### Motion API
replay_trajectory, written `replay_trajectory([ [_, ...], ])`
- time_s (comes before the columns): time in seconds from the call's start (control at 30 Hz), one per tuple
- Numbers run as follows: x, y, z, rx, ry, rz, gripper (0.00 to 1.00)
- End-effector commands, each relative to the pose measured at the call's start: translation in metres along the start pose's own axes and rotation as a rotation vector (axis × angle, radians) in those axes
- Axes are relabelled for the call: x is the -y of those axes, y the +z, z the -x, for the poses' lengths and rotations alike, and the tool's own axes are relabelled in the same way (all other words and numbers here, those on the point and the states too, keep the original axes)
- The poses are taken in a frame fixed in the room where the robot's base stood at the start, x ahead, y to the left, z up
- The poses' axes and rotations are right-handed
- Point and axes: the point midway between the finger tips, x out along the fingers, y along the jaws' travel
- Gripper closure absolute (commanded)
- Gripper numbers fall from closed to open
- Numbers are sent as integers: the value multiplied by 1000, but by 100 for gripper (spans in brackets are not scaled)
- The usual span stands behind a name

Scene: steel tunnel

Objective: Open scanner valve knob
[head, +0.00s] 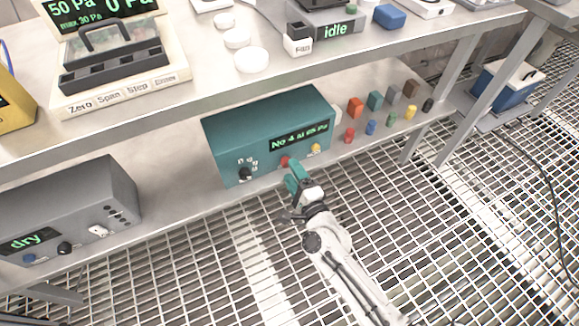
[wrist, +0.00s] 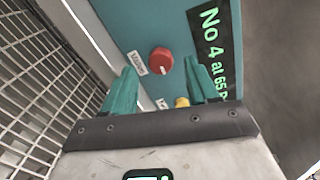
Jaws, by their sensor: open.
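The scanner is a teal box (head: 265,122) on the lower shelf, its green display reading about "No 4 at 65 Pa". Its front has a black knob (head: 245,174), a red knob (head: 284,161) and a yellow knob (head: 316,148). My gripper (head: 291,174) has teal fingers and is close in front of the red knob. In the wrist view my gripper (wrist: 160,75) is open and empty. The red round knob (wrist: 161,61) shows between the fingertips with a white mark on it. A small white label (wrist: 136,63) is beside it. The yellow knob (wrist: 182,102) is partly hidden.
A grey box reading "dry" (head: 70,210) is at the left. The upper shelf (head: 200,83) overhangs the scanner. Open grating floor (head: 440,220) lies in front.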

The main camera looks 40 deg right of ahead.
Motion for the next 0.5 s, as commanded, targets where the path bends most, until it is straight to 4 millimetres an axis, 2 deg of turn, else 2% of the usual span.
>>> replay_trajectory([
  [0.03,-1,1,12,1,3,0,41],
  [0.2,-1,0,45,0,3,0,41],
  [0.3,-1,0,60,0,3,1,41],
  [0.5,0,0,76,-1,0,-1,41],
])
